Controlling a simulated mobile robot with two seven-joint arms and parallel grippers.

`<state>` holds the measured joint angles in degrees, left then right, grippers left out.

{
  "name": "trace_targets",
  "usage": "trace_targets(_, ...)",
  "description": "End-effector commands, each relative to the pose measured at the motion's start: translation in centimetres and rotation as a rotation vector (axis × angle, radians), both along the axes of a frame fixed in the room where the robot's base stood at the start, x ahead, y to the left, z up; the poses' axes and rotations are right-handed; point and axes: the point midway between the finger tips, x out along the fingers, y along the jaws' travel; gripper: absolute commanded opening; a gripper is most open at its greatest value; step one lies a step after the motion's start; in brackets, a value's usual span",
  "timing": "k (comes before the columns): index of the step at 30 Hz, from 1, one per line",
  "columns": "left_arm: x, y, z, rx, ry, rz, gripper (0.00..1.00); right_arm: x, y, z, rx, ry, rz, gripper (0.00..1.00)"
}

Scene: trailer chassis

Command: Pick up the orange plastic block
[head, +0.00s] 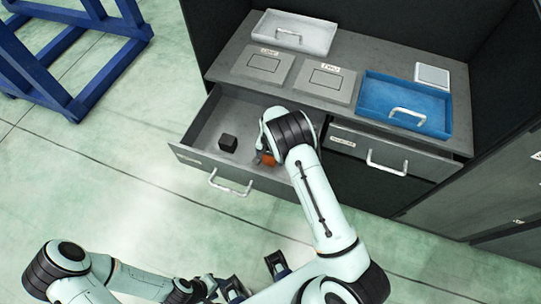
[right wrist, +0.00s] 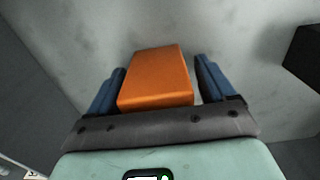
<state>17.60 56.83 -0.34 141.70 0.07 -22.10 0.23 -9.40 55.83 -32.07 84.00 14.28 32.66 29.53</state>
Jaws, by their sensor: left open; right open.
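The orange plastic block (head: 268,160) lies in the open left drawer, partly hidden by my right arm in the head view. In the right wrist view the orange block (right wrist: 158,78) sits between the two blue fingers of my right gripper (right wrist: 162,80). The fingers are open, with a visible gap at the right finger; the left finger is very close to the block, and I cannot tell if it touches. In the head view my right gripper (head: 263,152) is mostly hidden by its wrist. My left gripper (head: 254,278) is open and empty, in front of the cabinet.
A black block (head: 228,143) lies in the same drawer (head: 207,175), left of the orange one. The drawer walls surround my right gripper. A white tray (head: 291,33), labelled plates and a blue tray (head: 372,92) stand on the cabinet top. A second drawer (head: 410,168) is at right.

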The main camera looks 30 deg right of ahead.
Motion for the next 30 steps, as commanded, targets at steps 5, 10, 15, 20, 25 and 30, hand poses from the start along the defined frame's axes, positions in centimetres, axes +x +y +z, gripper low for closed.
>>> trace_targets(5, 0.0, 0.0, 0.0, 0.0, 0.0, 0.0, 0.43, 0.0, 0.0, 0.1, 0.0, 0.0, 0.0, 0.44)
trace_targets(10, 0.0, 0.0, 0.0, 0.0, 0.0, 0.0, 0.43, 0.0, 0.0, 0.1, 0.001, -0.001, 0.0, 0.21)
trace_targets(15, 0.0, 0.0, 0.0, 0.0, 0.0, 0.0, 0.43, 0.0, 0.0, 0.2, 0.0, -0.001, 0.0, 0.21)
trace_targets(20, 0.0, 0.0, 0.1, 0.0, 0.0, 0.0, 0.43, 0.1, 0.0, 1.0, 0.0, -0.004, 0.0, 0.21)
trace_targets(25, 0.1, 0.0, 0.2, 0.0, -0.001, 0.0, 0.43, 0.1, 0.0, 3.4, 0.001, -0.004, 0.0, 0.21)
trace_targets(30, 0.2, 0.0, 0.5, 0.0, -0.002, 0.0, 0.43, 0.2, 0.1, 7.9, 0.002, -0.008, 0.001, 0.21)
